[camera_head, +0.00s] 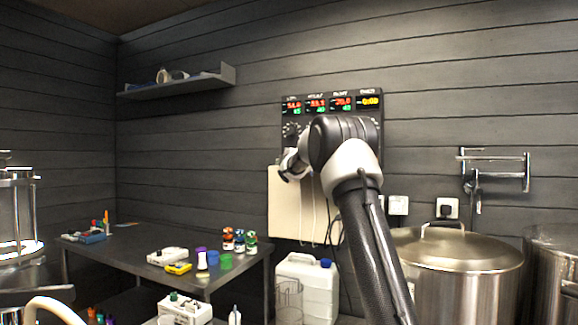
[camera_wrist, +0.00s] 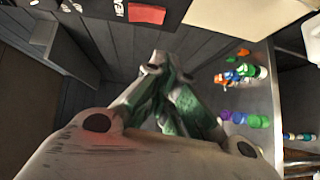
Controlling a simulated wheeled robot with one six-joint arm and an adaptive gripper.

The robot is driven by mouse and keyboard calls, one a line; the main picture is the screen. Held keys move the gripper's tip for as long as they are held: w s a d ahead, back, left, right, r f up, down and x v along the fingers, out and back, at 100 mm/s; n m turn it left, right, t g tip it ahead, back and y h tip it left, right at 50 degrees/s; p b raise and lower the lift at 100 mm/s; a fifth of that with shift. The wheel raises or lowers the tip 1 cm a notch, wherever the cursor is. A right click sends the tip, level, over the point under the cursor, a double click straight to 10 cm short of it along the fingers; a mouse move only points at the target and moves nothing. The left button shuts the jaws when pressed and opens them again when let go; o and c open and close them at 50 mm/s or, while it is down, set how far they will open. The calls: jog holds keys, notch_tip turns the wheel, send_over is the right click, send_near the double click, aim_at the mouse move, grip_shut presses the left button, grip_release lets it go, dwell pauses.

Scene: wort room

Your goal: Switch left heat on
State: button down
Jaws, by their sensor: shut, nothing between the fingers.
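The dark control panel (camera_head: 332,93) hangs on the back wall, with red, green and yellow lit displays along its top. A few round knobs (camera_head: 291,128) show at its left side below the displays. My arm hides most of its lower middle and right. I cannot tell which control is the left heat switch. My gripper (camera_head: 286,170) is in front of the panel's lower left corner, empty. In the wrist view my gripper (camera_wrist: 157,66) has its fingertips together. The panel's edge (camera_wrist: 85,8) shows there at the top, with white lettering and a red patch (camera_wrist: 147,13).
A cream box (camera_head: 283,205) with cables hangs below the panel. A dark table (camera_head: 130,241) at left holds small coloured bottles (camera_head: 227,238) and devices. A wall shelf (camera_head: 180,84) is at upper left. A steel kettle (camera_head: 455,255) and white canister (camera_head: 306,285) stand below.

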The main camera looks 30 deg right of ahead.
jog(key=s, duration=0.7)
jog(key=shift+a+f, duration=0.3)
jog(key=shift+a, duration=0.15)
jog(key=shift+s, duration=0.1)
jog(key=s+d+f+m+g+h, duration=0.1)
jog(key=s+f+m+g, duration=0.15)
jog(key=f, duration=0.35)
jog(key=s+d+f+m+g, duration=0.1)
jog(key=d+f+m+g, duration=0.1)
jog(key=f+m, duration=0.25)
jog(key=s+a+f+m+g, duration=0.2)
jog(key=s+f+m+g, duration=0.2)
jog(key=s+f, duration=0.6)
jog(key=s+a+f+m+g+y, duration=0.1)
jog(key=s+a, duration=0.4)
jog(key=s, duration=0.8)
jog(key=s+a+f+m+g+y, duration=0.1)
jog(key=s+a, duration=0.5)
jog(key=s, duration=0.8)
jog(key=s+a+f+m+g+y, duration=0.1)
jog(key=s+a, duration=0.5)
jog(key=s, duration=0.8)
jog(key=shift+f+m+g, duration=0.2)
jog(key=shift+m+g, duration=0.35)
jog(key=shift+m, duration=0.25)
